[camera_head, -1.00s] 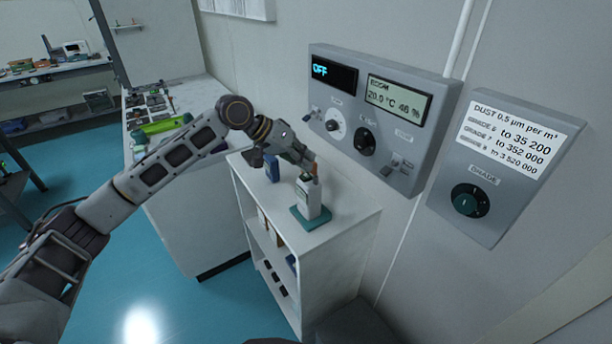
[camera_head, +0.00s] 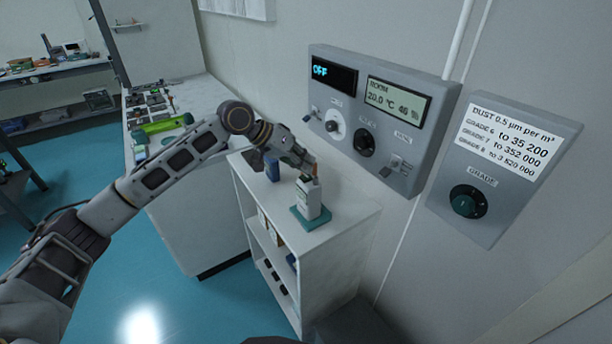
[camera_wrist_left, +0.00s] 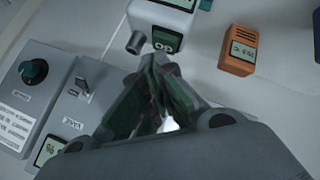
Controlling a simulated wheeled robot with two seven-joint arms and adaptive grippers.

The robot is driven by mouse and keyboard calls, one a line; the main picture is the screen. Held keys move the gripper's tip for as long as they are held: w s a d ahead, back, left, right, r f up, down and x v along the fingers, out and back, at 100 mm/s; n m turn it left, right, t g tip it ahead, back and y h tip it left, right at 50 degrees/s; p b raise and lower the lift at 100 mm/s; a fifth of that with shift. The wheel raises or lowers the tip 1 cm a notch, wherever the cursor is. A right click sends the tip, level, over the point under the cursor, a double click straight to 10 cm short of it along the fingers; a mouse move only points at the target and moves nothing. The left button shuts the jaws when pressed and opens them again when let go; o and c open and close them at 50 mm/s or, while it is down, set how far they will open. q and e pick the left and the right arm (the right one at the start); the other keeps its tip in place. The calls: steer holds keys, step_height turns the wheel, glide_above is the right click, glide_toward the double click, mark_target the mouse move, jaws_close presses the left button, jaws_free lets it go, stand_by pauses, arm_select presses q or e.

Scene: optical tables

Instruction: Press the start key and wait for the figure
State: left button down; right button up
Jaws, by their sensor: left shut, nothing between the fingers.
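A white and grey handheld instrument (camera_head: 308,199) stands upright on a teal mat (camera_head: 298,221) on top of the white shelf unit. In the left wrist view the instrument (camera_wrist_left: 162,22) shows at the top, with a short grey nozzle and a dark green patch (camera_wrist_left: 164,42) bearing pale characters that appear upside down. My left gripper (camera_head: 311,166) is shut and empty at the instrument's upper end. In the left wrist view its fingertips (camera_wrist_left: 157,62) are just below the green patch; I cannot tell whether they touch it. My right gripper is out of view.
A wall panel (camera_head: 350,122) with an OFF display, room readout, knobs and switches hangs close behind the gripper. A dust-grade panel (camera_head: 455,228) with a knob is to its right. An orange device (camera_wrist_left: 238,52) and a blue item (camera_head: 272,168) are nearby.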

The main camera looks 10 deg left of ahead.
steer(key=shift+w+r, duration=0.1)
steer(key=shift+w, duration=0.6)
arm_select(q)
steer(key=shift+f, duration=0.1)
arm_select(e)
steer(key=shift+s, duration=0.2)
